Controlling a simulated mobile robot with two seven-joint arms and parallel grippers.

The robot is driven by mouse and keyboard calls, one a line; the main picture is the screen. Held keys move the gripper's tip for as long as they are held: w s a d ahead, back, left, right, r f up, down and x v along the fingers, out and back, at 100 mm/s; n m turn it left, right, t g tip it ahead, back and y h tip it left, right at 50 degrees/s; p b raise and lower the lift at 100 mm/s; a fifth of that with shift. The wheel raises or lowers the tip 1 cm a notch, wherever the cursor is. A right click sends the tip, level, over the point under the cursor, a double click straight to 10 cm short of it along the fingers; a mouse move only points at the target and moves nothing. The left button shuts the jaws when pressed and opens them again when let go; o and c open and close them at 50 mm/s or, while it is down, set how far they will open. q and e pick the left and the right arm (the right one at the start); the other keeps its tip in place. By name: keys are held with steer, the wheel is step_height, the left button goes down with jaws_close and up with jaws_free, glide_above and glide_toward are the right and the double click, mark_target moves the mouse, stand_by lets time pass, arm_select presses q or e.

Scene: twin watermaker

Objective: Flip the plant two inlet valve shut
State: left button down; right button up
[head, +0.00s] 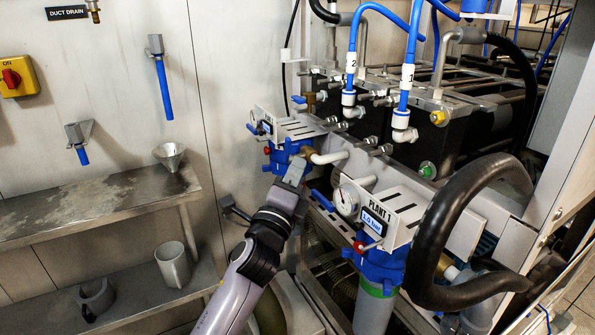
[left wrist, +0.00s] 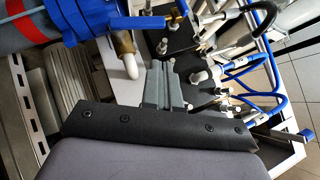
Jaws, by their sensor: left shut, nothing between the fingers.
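Behind the unit labelled PLANT 1 (head: 390,214) stands a similar filter unit (head: 290,128) with a blue housing; I read no label on it. A blue-lever valve (head: 299,99) with a brass body sits just behind it. The left wrist view shows a blue lever (left wrist: 148,22) beside brass, running roughly level across the picture. My left gripper (head: 297,172) is shut and empty, in front of the rear unit's blue housing and below its brass elbow. Its closed fingers (left wrist: 166,84) point towards the brass elbow and lever, apart from the lever. My right gripper is out of view.
A thick black hose (head: 450,220) loops at the right. Steel shelves (head: 100,208) with a jug (head: 173,265) stand at the left.

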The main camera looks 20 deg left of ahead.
arm_select(q)
steer(key=r+b+v, duration=0.1)
steer(key=v, duration=0.8)
steer(key=shift+s+d+r, duration=0.15)
steer(key=shift+s, duration=0.4)
